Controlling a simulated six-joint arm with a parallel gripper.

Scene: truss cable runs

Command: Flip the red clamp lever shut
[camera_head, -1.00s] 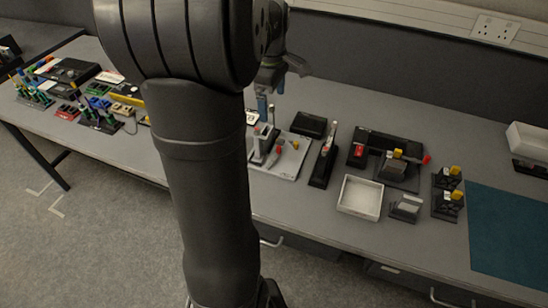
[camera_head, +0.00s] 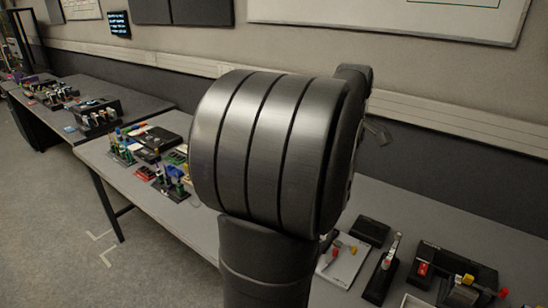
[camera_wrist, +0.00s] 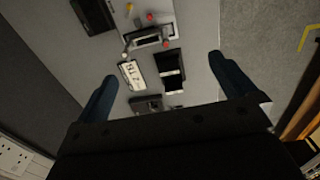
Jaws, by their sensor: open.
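A pale plate (camera_head: 343,262) with small red and yellow parts stands on the bench, partly hidden behind my arm. In the wrist view the plate (camera_wrist: 160,22) is at the top edge, with a red part (camera_wrist: 150,17), a second red part (camera_wrist: 166,44) and a yellow part (camera_wrist: 129,7). I cannot tell which red part is the clamp lever, or how a lever stands. My gripper (camera_wrist: 162,67) is open and empty, its two dark blue fingers wide apart above the bench. In the head view my gripper is hidden behind my arm.
Sockets (camera_wrist: 14,158) are on the wall.

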